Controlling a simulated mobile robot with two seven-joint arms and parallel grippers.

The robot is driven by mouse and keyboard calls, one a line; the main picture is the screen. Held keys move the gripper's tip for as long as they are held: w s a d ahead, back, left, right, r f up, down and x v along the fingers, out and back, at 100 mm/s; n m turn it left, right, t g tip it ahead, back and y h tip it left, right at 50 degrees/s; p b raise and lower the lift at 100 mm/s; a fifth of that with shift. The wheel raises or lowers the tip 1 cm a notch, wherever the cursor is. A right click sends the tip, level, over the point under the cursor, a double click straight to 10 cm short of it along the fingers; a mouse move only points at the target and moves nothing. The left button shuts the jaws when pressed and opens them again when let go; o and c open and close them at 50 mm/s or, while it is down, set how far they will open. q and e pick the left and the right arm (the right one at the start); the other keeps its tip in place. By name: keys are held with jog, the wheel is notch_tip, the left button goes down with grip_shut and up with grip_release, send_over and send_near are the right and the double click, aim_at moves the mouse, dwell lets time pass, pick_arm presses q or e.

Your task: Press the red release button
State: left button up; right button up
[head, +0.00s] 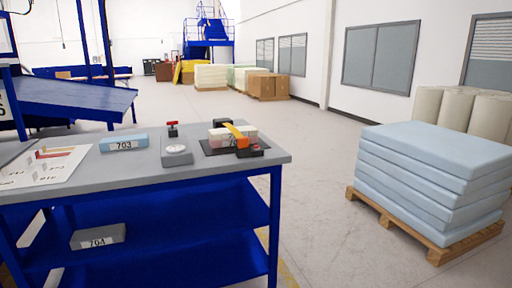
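A grey-topped table with a blue frame (275,160) stands in front of me. At its right end a black plate (208,148) carries a pale and pink block (218,136). An orange-yellow strap or lever (236,131) crosses the block, and a dark clamp body stands at its right. Small red parts (257,144) show on that dark body. Another red piece (172,123) tops a small black stand at the table's back. Both red parts are too small to tell which is the release button. Neither of my grippers is in view.
A grey device with a round white dial (177,150), a blue block marked 703 (124,143) and a printed sheet (45,166) share the tabletop. A grey block (98,236) lies on the lower shelf. Blue foam slabs (430,180) on a pallet stand right, with clear floor between.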

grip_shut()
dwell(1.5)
